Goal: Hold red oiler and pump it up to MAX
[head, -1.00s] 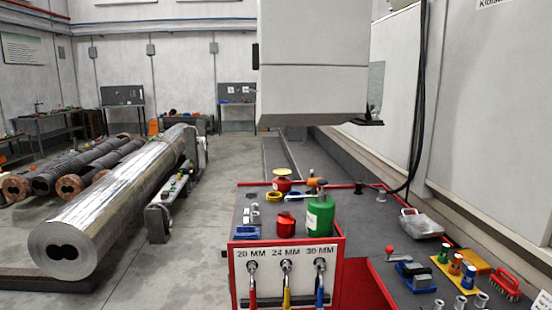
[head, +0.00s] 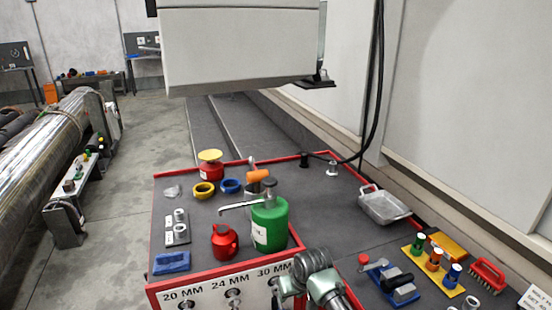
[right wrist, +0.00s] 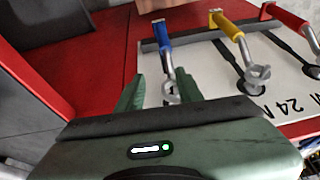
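A small red oiler can (head: 225,240) stands upright on the dark top of the red-edged cart (head: 198,226), near its front. A second red can (head: 211,168) with a yellow top stands farther back. A green can (head: 270,224) with a long metal spout stands right of the small red one. My right gripper (head: 296,290) is low at the cart's front, right of both cans and touching neither. In the right wrist view its fingers (right wrist: 160,92) are apart and empty, with a blue-handled wrench (right wrist: 166,50) beyond them. My left gripper is not in view.
Yellow (head: 204,190) and blue rings, a blue block (head: 172,262) and small metal parts lie around the cans. A metal tray (head: 385,206), coloured cylinders and a red brush (head: 487,274) are on the right. A large white machine head (head: 240,45) hangs above and behind.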

